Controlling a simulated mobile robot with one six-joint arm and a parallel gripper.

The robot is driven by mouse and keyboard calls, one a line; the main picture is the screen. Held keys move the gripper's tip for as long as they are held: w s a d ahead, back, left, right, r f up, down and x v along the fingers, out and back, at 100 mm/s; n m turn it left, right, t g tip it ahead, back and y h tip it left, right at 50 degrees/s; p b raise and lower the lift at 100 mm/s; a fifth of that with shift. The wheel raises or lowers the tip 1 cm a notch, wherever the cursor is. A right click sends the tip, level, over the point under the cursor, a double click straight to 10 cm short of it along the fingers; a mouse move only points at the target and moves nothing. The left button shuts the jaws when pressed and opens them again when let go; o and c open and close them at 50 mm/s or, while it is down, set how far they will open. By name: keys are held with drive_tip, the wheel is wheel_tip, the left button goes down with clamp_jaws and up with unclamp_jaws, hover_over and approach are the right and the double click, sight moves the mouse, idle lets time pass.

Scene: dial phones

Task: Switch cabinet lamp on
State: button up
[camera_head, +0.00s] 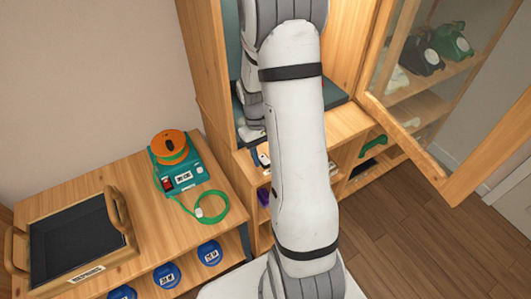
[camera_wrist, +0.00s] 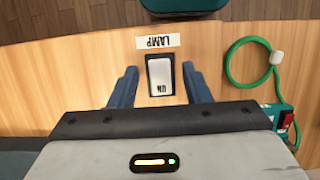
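The lamp switch is a white rocker (camera_wrist: 160,75) in a dark frame, set in a wooden surface. A white label (camera_wrist: 158,41) reading LAMP sits beside it, and the rocker carries small dark lettering. My gripper (camera_wrist: 161,86) is open, with its two blue-grey fingers apart, one on each side of the switch in the wrist view. Nothing is held. I cannot tell whether the fingers touch the surface or which way the rocker is tipped.
A teal box with a red switch (camera_head: 168,183), orange reel (camera_head: 170,145) and green cord (camera_head: 212,213) stands on the left cabinet top; its cord (camera_wrist: 231,70) lies near my gripper. A black-lined tray (camera_head: 70,235) is further left. A glazed door (camera_head: 450,190) stands open at right.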

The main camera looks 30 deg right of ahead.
drive_tip(key=v, duration=0.7)
drive_tip(key=shift+r, duration=0.4)
drive_tip(key=shift+w, duration=0.1)
